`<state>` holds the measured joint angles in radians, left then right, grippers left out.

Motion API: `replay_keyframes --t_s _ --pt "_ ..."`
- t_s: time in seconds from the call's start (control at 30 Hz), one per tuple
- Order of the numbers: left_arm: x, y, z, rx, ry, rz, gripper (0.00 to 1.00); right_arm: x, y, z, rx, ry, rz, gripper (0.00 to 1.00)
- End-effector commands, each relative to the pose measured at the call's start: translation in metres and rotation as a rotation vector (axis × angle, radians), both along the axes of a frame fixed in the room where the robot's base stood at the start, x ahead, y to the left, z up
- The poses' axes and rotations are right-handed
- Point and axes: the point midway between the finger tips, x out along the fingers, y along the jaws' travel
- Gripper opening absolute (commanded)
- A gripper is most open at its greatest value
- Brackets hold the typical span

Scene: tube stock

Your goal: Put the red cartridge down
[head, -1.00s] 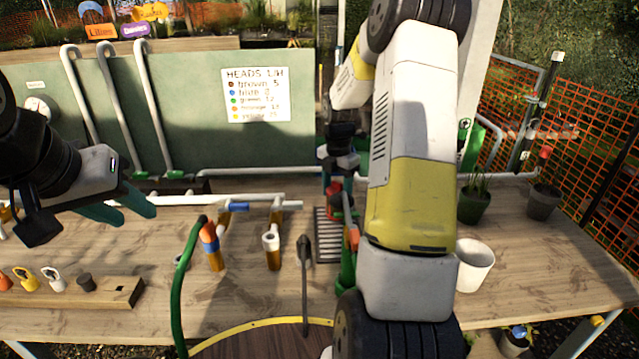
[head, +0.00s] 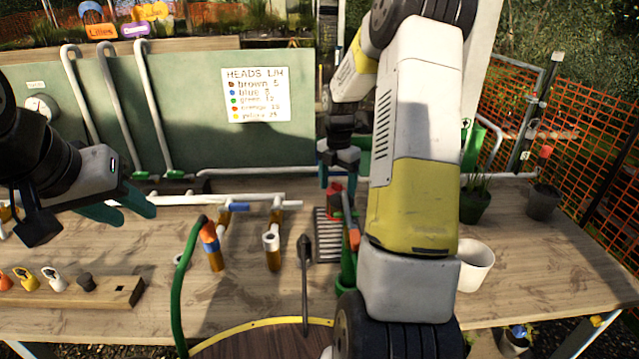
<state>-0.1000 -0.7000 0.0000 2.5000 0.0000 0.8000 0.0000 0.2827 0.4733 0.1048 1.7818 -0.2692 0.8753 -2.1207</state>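The red cartridge (head: 334,197) stands upright at the back middle of the bench, by the dark slotted grate, partly hidden by my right arm. My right gripper (head: 337,184) points down just above it, with its blue fingers apart on either side of the cartridge's top. The cartridge seems to rest below, not clamped, though contact is hard to see. My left gripper (head: 122,208) is open and empty over the left of the bench, its teal fingers apart.
The slotted grate (head: 326,243) lies beside the cartridge. A green hose (head: 178,285), pipe stands (head: 271,250) and a dark lever (head: 305,270) are to its left. A wooden rack (head: 105,293) lies at front left. A white pot (head: 475,264) stands right of my arm.

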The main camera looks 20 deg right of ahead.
Motion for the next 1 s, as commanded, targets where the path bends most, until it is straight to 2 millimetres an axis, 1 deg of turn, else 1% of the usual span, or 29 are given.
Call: replay_keyframes --t_s 0.03,0.1,0.3,0.43,0.57,0.67,0.77,0.87,0.9,0.97,1.0 --pt "0.000 0.000 0.000 0.000 0.000 0.000 0.36 0.001 0.000 0.012 -0.001 -0.005 -0.001 0.75" --pt "0.000 0.000 0.000 0.000 0.000 0.000 0.36 0.001 0.000 0.028 -0.001 -0.005 -0.001 0.75" --pt "0.000 0.000 0.000 0.000 0.000 0.000 0.36 0.001 0.000 0.070 -0.001 -0.005 0.000 0.75" --pt "0.000 0.000 0.000 0.000 0.000 0.000 0.36 0.001 0.000 0.088 0.000 -0.002 0.001 0.75" --pt "0.000 0.000 0.000 0.000 0.000 0.000 0.36 -0.001 0.001 0.099 0.000 -0.002 -0.004 0.75" --pt "0.000 0.000 0.000 0.000 0.000 0.000 0.36 -0.006 0.007 0.111 -0.001 -0.019 -0.058 0.75" --pt "0.000 0.000 0.000 0.000 0.000 0.000 0.36 -0.022 0.020 0.132 0.003 -0.062 -0.199 0.75" --pt "0.000 0.000 0.000 0.000 0.000 0.000 0.36 -0.048 0.040 0.157 0.027 -0.123 -0.418 0.75" --pt "0.000 0.000 0.000 0.000 0.000 0.000 0.36 -0.060 0.048 0.167 0.045 -0.148 -0.518 0.75" --pt "0.000 0.000 0.000 0.000 0.000 0.000 0.36 -0.079 0.060 0.179 0.078 -0.182 -0.668 0.75" --pt "0.000 0.000 0.000 0.000 0.000 0.000 0.36 -0.092 0.067 0.185 0.105 -0.202 -0.767 0.75"
